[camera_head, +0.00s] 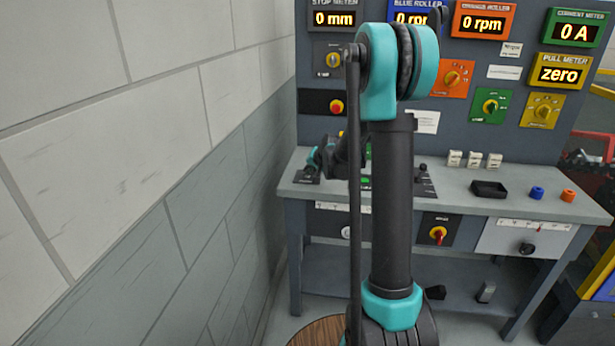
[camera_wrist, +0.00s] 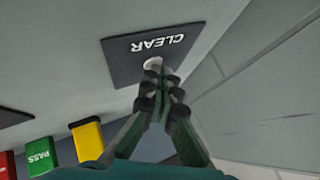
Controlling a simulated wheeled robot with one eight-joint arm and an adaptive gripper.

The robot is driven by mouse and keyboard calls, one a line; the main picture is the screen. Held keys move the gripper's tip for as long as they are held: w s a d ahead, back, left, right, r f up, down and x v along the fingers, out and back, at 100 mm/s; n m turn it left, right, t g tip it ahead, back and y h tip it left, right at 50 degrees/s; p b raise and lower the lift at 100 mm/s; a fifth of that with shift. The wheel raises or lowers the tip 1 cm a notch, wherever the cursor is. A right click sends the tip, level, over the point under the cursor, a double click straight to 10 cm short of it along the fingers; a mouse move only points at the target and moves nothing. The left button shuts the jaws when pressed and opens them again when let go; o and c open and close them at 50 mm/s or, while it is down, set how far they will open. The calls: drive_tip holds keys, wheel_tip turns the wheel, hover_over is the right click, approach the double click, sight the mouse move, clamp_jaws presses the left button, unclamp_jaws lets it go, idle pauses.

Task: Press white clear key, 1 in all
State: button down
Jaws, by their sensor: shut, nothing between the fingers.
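The white clear key (camera_wrist: 151,62) shows in the wrist view as a pale round button on a dark plate (camera_wrist: 125,66) lettered CLEAR. My gripper (camera_wrist: 154,72) is shut and empty, its fingertips right at the key and hiding part of it. I cannot tell whether they touch it or how far the key is pressed. In the head view my gripper (camera_head: 316,166) is low over the left end of the grey bench (camera_head: 455,200), above a small dark plate (camera_head: 303,178). The key itself is not visible there.
In the wrist view a yellow key (camera_wrist: 88,138), a green PASS key (camera_wrist: 41,156) and a red key (camera_wrist: 7,165) stand at the lower left. A block wall (camera_head: 215,180) runs close on the left. A black tray (camera_head: 489,189) sits on the bench to the right.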

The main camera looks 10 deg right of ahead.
sight(309, 177)
drive_tip(key=shift+r, duration=0.85)
drive_tip(key=shift+r, duration=2.5)
drive_tip(key=s+d+f+n+g+h, duration=0.1)
drive_tip(key=s+f, duration=0.3)
drive_tip(key=s, duration=0.9)
drive_tip(key=s+d+f+n+g+h, duration=0.1)
drive_tip(key=s+f, duration=0.3)
drive_tip(key=s, duration=1)
drive_tip(key=s+d+f+n+g, duration=0.1)
drive_tip(key=s+f+n+g, duration=0.1)
drive_tip(key=s, duration=1.1)
wheel_tip(309, 177, down, 2)
drive_tip(key=shift+s+d+f+n+g+h, duration=0.1)
drive_tip(key=shift+s+d+n+g+h, duration=0.25)
drive_tip(key=shift+n, duration=0.35)
